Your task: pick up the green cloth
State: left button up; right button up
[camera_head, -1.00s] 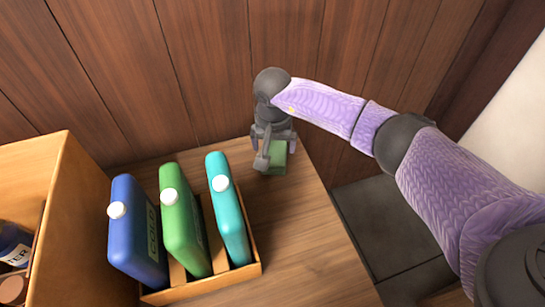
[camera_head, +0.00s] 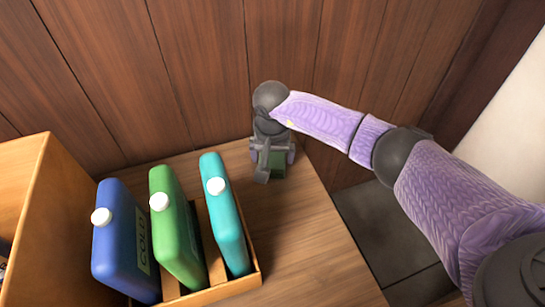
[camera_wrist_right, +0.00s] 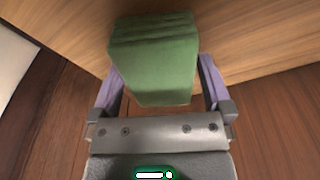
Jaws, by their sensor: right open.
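The green cloth (camera_wrist_right: 153,62) is a folded block, seen between the two fingers of my right gripper (camera_wrist_right: 160,85) in the right wrist view. The fingers stand apart with a gap on either side of it. My left gripper is not in view.
A wooden rack (camera_head: 215,292) holds a blue bottle (camera_head: 125,240), a green bottle (camera_head: 175,225) and a teal bottle (camera_head: 225,215), left of the cloth. A wooden box (camera_head: 45,220) stands further left. A plank wall (camera_head: 200,75) rises behind the counter (camera_head: 300,240).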

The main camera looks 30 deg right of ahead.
jog(key=shift+f, duration=0.2)
jog(key=shift+c, duration=0.3)
jog(key=c, duration=1.1)
jog(key=shift+o, duration=0.2)
jog(key=shift+r, duration=0.45)
notch_tip(320, 180, up, 6)
jog(key=p, duration=0.4)
jog(key=shift+r, duration=0.1)
notch_tip(320, 180, up, 3)
jog(key=shift+r+p, duration=0.2)
jog(key=shift+p, duration=0.8)
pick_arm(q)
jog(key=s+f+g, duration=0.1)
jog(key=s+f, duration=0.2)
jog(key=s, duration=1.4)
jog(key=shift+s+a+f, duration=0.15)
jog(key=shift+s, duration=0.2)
